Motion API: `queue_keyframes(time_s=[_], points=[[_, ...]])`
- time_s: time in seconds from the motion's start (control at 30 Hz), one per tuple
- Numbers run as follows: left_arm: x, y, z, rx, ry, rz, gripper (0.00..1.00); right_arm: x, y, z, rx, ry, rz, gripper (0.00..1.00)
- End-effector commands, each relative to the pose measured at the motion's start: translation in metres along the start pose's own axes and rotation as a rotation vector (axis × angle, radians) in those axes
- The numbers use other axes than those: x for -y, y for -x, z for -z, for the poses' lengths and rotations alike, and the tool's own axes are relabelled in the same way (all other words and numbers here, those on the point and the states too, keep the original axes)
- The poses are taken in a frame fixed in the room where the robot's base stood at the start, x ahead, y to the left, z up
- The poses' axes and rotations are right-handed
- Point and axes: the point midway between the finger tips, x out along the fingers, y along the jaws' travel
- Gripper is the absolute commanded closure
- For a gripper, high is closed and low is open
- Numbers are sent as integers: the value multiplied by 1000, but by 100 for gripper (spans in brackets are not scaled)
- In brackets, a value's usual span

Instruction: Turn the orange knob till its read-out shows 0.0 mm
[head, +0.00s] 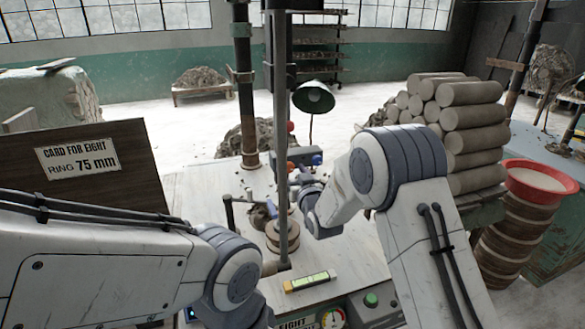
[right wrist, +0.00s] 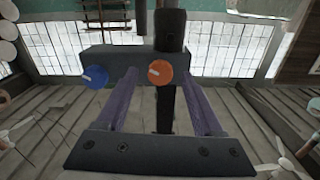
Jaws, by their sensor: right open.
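The orange knob (right wrist: 160,72) is on the front of a dark box (right wrist: 125,62) in the right wrist view, with a white pointer mark toward its left. My right gripper (right wrist: 158,88) is open, its two fingers reaching toward the box on either side of the orange knob; I cannot tell whether they touch it. In the head view the right gripper (head: 299,178) is small beside the box and partly hides it.
A blue knob (right wrist: 95,77) sits beside the orange one. A dark upright post (head: 281,130) crosses the bench. A green lamp (head: 313,98) stands behind the box. Clay rolls (head: 470,115) are piled right.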

Motion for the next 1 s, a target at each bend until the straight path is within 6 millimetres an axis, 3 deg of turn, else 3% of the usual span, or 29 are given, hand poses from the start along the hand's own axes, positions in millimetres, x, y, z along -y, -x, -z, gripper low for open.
queue_keyframes(time_s=[0.33, 0.5, 0.53, 0.77, 1.0], points=[[0, 1, 0, 0, 0, 0, 100, 0, -4, -1, 1, 0, 0, 31], [0, 1, 0, 0, 0, 0, 100, 0, -4, 0, 1, 0, 0, 96], [0, 1, 0, 0, 0, 0, 100, 0, -4, 0, 1, 0, 0, 100], [0, -2, 0, 0, 0, 0, 100, 0, -4, -1, 0, 12, 0, 100], [2, -21, -1, 0, 0, 0, 100, 0, -4, -4, -2, 103, 0, 100]])
